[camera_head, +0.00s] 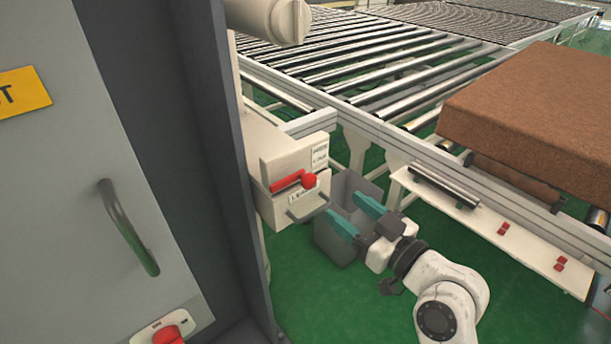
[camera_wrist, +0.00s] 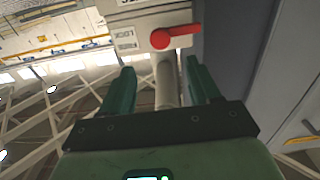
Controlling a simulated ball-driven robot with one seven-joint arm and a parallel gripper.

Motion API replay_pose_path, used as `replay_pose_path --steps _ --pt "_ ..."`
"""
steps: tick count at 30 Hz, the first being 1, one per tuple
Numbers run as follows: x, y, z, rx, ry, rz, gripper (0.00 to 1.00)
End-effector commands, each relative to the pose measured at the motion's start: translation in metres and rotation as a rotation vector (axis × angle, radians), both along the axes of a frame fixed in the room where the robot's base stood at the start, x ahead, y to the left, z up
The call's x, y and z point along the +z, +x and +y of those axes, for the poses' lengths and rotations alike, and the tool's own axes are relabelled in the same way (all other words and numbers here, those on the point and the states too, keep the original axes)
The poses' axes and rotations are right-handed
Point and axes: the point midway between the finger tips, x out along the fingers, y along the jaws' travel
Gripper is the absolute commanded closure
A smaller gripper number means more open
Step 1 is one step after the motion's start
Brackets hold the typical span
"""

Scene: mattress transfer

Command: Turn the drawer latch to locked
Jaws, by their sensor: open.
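The drawer (camera_head: 298,203) is a small cream box front with a grey bar handle (camera_head: 308,206), set under a cream housing (camera_head: 285,150). A red latch (camera_head: 293,182) with a round knob end lies across the drawer's upper front, nearly level. In the wrist view the red latch (camera_wrist: 174,36) shows beyond the fingertips, and the pale bar between the fingers appears to be the drawer handle. My gripper (camera_head: 350,213) has two teal fingers spread apart, to the right of the drawer and apart from the latch. It is open and holds nothing that I can make out.
A grey bin (camera_head: 340,235) stands below and behind my gripper. A grey cabinet door with a handle (camera_head: 128,228) and a red switch (camera_head: 168,335) fills the left. A roller conveyor (camera_head: 370,70) and brown mattress (camera_head: 550,110) lie right. A white shelf (camera_head: 490,230) holds small red blocks.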

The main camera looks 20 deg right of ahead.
Motion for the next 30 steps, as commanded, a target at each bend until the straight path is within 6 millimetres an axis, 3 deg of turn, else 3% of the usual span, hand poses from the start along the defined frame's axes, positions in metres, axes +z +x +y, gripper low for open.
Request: replay_pose_path --steps 15,21,30 --pt "0.001 0.080 0.027 0.002 0.000 0.005 0.38" --pt "-0.001 0.094 0.031 0.000 0.000 0.005 0.38" --pt "-0.001 0.096 0.032 0.000 0.000 0.005 0.38"
